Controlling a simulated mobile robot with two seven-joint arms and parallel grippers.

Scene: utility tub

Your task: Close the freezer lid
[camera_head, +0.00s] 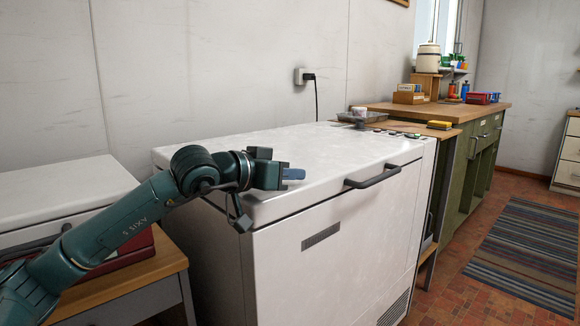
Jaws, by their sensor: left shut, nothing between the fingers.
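The white chest freezer (335,265) stands in the middle of the head view. Its lid (300,155) lies flat on top of the body, with a thin dark seam along the front. A dark handle (373,177) is on the lid's front edge. My left arm comes in from the left, and my left gripper (291,174) is over the lid's left front part, pointing right. Its fingers are shut with nothing between them. I cannot tell whether it touches the lid. My right gripper is not in view.
A wooden table (130,278) with a white box-like thing (70,195) is at the left. A green workbench (475,155) with several small items stands at the back right. A striped rug (525,250) lies on the open tiled floor. A wall socket (304,76) with a cord is behind the freezer.

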